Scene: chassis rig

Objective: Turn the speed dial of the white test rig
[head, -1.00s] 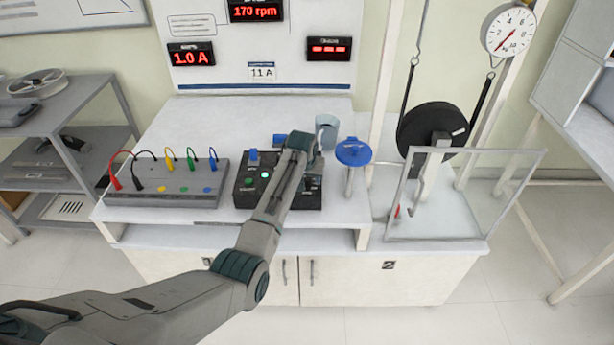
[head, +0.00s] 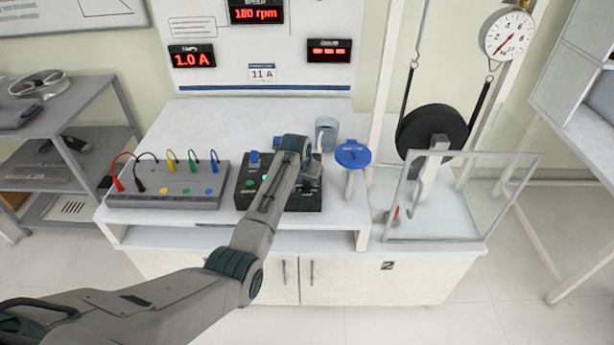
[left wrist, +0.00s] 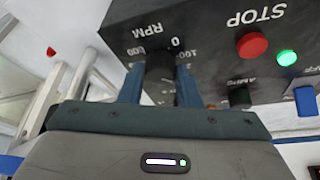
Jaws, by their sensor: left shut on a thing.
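The white test rig (head: 160,140) stands ahead with a black control box (head: 245,195) on its top. In the left wrist view the speed dial (left wrist: 160,75) is a dark knob under an RPM scale on the box face (left wrist: 215,50). My left gripper (left wrist: 160,85) has its two blue-grey fingers on either side of the dial, shut on it. In the head view my left arm hides the dial, and the left gripper (head: 305,175) shows only partly. The speed display (head: 256,13) reads 180 rpm. My right gripper is not in view.
A red STOP button (left wrist: 252,45) and a lit green lamp (left wrist: 288,58) sit beside the dial. A blue-topped post (head: 353,153), a clear guard (head: 460,200) and a black wheel (head: 430,132) stand to the right. A terminal box (head: 165,190) stands left.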

